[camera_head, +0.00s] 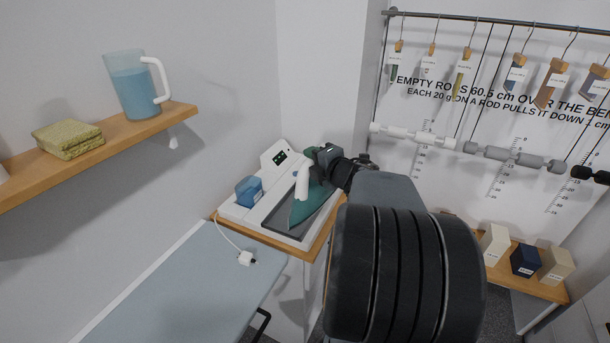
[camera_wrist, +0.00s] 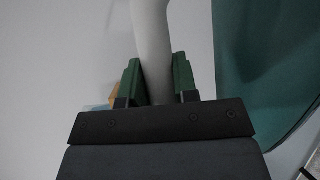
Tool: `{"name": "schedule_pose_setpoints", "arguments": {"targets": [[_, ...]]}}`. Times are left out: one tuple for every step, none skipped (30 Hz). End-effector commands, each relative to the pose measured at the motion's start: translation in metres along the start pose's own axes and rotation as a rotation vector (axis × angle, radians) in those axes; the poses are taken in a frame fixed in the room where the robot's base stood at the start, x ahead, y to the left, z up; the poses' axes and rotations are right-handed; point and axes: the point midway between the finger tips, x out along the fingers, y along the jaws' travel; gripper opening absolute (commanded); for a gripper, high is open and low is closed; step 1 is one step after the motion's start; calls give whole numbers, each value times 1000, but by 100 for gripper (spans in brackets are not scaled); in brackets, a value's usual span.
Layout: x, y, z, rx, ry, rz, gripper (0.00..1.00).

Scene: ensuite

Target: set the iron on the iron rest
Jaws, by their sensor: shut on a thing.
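The iron (camera_head: 311,208), with a teal body and a white handle, is over the dark grey iron rest (camera_head: 268,226) on the white station in the head view. Whether its sole touches the rest I cannot tell. My gripper (camera_head: 308,174) is shut on the iron's white handle. In the wrist view the handle (camera_wrist: 152,45) passes between the green fingers of my gripper (camera_wrist: 157,80). The teal body of the iron (camera_wrist: 262,70) fills the right side there. The iron and my arm hide part of the rest.
A blue tank (camera_head: 249,191) sits on the station's left side. A cord with a white plug (camera_head: 246,258) lies on the pale blue ironing board (camera_head: 190,290). A wooden shelf (camera_head: 100,147) holds a jug (camera_head: 133,88) and folded cloth (camera_head: 68,139). Hanging rods (camera_head: 515,158) are at right.

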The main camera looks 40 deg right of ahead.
Motion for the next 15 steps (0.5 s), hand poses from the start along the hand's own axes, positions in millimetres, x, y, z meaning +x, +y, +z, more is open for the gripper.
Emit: {"name": "schedule_pose_setpoints", "arguments": {"targets": [[8,-1,4,2,-1,2,0],[13,-3,6,3,-2,1,0],[20,-6,10,3,-3,1,0],[26,-8,12,3,-5,1,0],[31,-10,15,4,-7,0,0],[39,-13,18,4,-9,0,0],[45,-15,21,4,-9,0,0],[51,-17,23,4,-10,0,0],[58,-19,26,4,-11,1,0],[64,-21,28,3,-12,1,0],[70,-23,30,3,-11,1,0],[78,-26,32,4,-11,0,0],[81,-32,32,4,-11,1,0],[85,-36,33,4,-11,0,0],[90,-42,34,5,-11,0,0]]}}
